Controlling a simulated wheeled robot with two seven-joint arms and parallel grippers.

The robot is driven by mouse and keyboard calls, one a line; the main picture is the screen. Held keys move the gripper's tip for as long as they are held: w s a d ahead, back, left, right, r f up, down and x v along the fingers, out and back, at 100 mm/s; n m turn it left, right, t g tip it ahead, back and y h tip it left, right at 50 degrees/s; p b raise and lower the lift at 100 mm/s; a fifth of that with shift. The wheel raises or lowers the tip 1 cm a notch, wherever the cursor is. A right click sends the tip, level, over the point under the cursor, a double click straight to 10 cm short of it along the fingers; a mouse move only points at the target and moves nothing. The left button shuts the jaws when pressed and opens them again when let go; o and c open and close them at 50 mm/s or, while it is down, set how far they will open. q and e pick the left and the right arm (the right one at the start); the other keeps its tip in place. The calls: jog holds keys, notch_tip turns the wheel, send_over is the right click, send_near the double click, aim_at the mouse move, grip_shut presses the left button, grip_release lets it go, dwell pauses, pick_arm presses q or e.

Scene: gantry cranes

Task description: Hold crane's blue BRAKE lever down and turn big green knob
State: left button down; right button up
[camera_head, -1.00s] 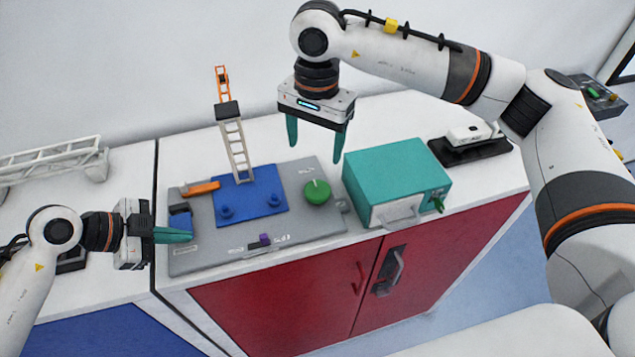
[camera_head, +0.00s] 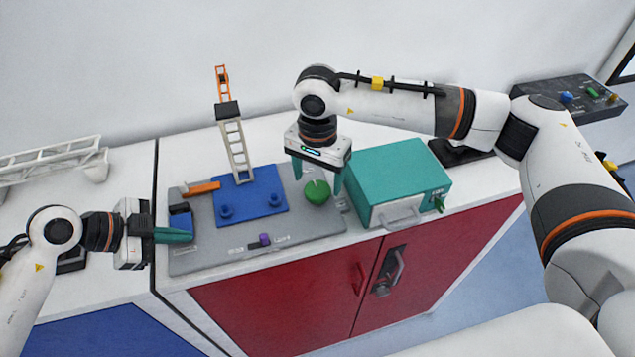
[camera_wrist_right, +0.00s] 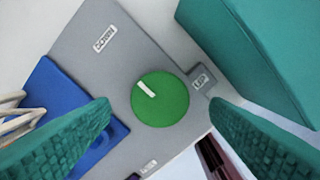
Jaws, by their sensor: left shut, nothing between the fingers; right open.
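The big green knob (camera_head: 316,193) sits on the grey panel (camera_head: 300,231) beside the crane's blue base (camera_head: 262,190). My right gripper (camera_head: 318,177) is open above it, pointing down. In the right wrist view the knob (camera_wrist_right: 165,106), with a white mark, lies between the two teal fingers (camera_wrist_right: 160,112), with gaps on both sides. The blue brake lever (camera_head: 180,221) is at the panel's left edge. My left gripper (camera_head: 190,236) is shut and empty, its fingertips at the lever's near side. I cannot tell whether they touch it or how far down it is.
A teal box (camera_head: 397,170) with a grey handle stands just right of the knob. The crane tower (camera_head: 235,150) rises behind the blue base. A small purple slider (camera_head: 264,240) is at the panel's front. A white truss (camera_head: 50,160) lies at the far left.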

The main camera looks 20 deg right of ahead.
aim_at(318, 192)
jog(key=shift+f, duration=1.35)
jog(key=shift+c, duration=0.2)
jog(key=c, duration=0.9)
jog(key=shift+c, duration=0.2)
